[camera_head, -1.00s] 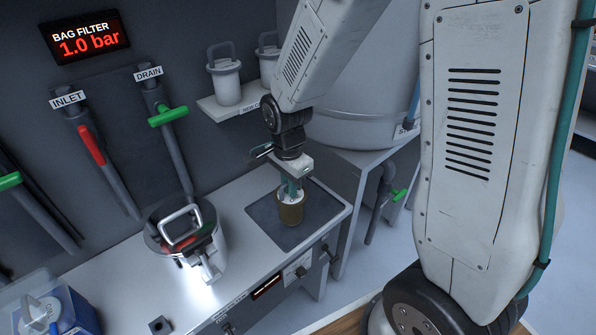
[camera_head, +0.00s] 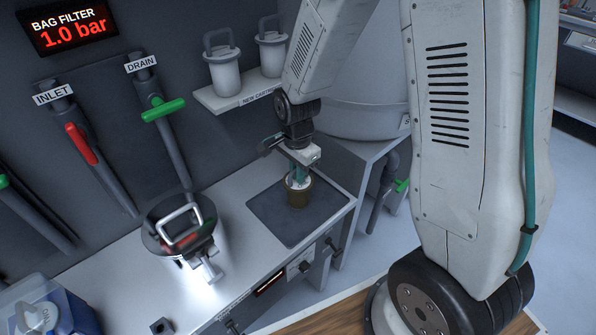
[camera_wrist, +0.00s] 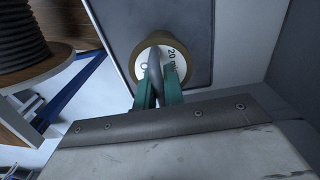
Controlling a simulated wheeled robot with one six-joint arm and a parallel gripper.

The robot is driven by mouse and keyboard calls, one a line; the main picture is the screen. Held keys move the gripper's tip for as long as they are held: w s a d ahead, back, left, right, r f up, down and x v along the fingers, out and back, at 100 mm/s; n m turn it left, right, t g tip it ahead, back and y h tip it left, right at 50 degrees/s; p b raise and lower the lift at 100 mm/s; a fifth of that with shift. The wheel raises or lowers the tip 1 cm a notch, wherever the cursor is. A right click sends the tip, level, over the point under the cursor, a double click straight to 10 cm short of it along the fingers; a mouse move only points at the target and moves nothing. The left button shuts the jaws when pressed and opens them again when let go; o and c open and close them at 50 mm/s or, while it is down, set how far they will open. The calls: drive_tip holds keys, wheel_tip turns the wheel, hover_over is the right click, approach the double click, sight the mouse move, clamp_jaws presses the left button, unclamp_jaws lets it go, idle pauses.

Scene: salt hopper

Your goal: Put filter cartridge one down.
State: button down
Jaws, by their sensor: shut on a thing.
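Filter cartridge one (camera_head: 298,196) is a tan-brown cylinder with a white top and a loop handle. My gripper (camera_head: 299,176) is shut on its handle from above. In the wrist view the cartridge (camera_wrist: 147,53) shows its round brown rim and white top with part of a "20" marking. The green fingers of my gripper (camera_wrist: 158,93) pinch the dark handle there. The cartridge is upright over the dark mat (camera_head: 268,218) on the bench. I cannot tell whether its base touches the mat.
A metal filter housing (camera_head: 200,245) with a handle stands left of the mat. Two white cartridges sit on the wall shelf (camera_head: 225,98) behind. A blue-and-white container (camera_head: 60,310) is at the lower left. The front part of the mat is clear.

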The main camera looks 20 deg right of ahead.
drive_tip(key=shift+f, duration=0.1)
drive_tip(key=c, duration=1.5)
unclamp_jaws()
wheel_tip(320, 180, up, 12)
drive_tip(key=s+d+r+n, duration=0.1)
drive_tip(key=s+r+n, duration=0.3)
drive_tip(key=s, duration=0.3)
drive_tip(key=s+d+r+n+t, duration=0.1)
drive_tip(key=s+r+n, duration=0.4)
drive_tip(key=s, duration=0.3)
drive_tip(key=s+d+r+n, duration=0.1)
drive_tip(key=s+r+n, duration=0.3)
drive_tip(key=s, duration=0.4)
drive_tip(key=shift+d+r+n, duration=0.15)
drive_tip(key=shift+d+n, duration=0.05)
drive_tip(key=shift+n, duration=0.5)
